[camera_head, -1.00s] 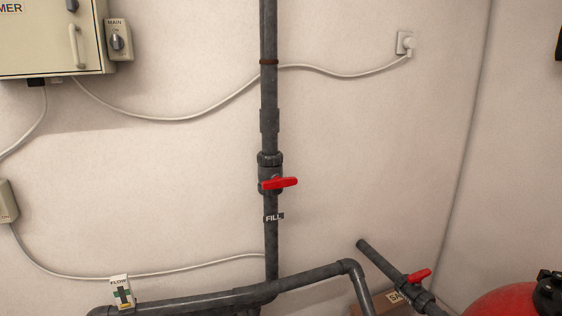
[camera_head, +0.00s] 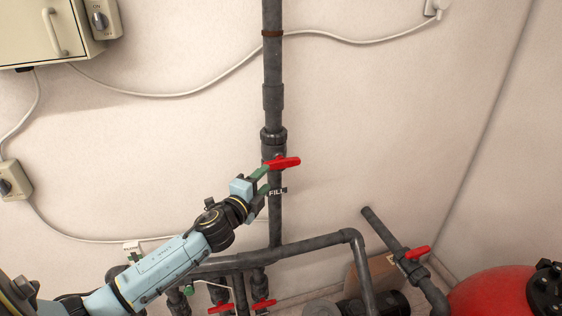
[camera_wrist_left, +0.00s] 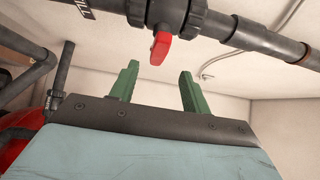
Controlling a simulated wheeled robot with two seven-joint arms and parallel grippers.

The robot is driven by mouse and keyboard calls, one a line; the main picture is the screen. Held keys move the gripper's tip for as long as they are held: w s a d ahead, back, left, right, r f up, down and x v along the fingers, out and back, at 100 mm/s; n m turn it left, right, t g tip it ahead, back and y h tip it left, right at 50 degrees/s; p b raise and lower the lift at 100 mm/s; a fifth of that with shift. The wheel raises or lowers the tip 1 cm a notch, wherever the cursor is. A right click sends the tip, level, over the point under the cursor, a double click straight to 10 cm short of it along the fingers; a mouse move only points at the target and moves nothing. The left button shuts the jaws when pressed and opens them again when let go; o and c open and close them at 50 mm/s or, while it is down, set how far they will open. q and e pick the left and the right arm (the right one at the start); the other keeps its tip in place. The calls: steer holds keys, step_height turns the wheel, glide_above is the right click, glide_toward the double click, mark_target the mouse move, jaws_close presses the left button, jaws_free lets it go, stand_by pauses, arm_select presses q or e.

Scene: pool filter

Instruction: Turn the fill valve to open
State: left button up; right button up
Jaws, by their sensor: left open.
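The fill valve's red handle (camera_head: 283,162) sits crosswise on the dark vertical pipe, above the "FILL" label (camera_head: 277,192). My left gripper (camera_head: 262,179) comes in from the lower left and is just below and left of the handle in the head view. In the left wrist view the gripper (camera_wrist_left: 158,82) has its two green fingers spread apart with nothing between them. The red handle (camera_wrist_left: 160,48) shows beyond the fingertips, roughly centred between them, under the dark valve body (camera_wrist_left: 168,12). My right gripper is not in view.
Dark pipes (camera_head: 310,244) run across below, with more red-handled valves (camera_head: 417,253) on the right and at the bottom. A red tank (camera_head: 488,292) stands at lower right. A beige box (camera_head: 50,30) and cables are on the wall.

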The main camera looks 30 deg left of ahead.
mark_target(278, 166)
arm_select(q)
steer(key=w, duration=1)
steer(key=shift+w+a, duration=0.15)
steer(key=shift+a, duration=0.25)
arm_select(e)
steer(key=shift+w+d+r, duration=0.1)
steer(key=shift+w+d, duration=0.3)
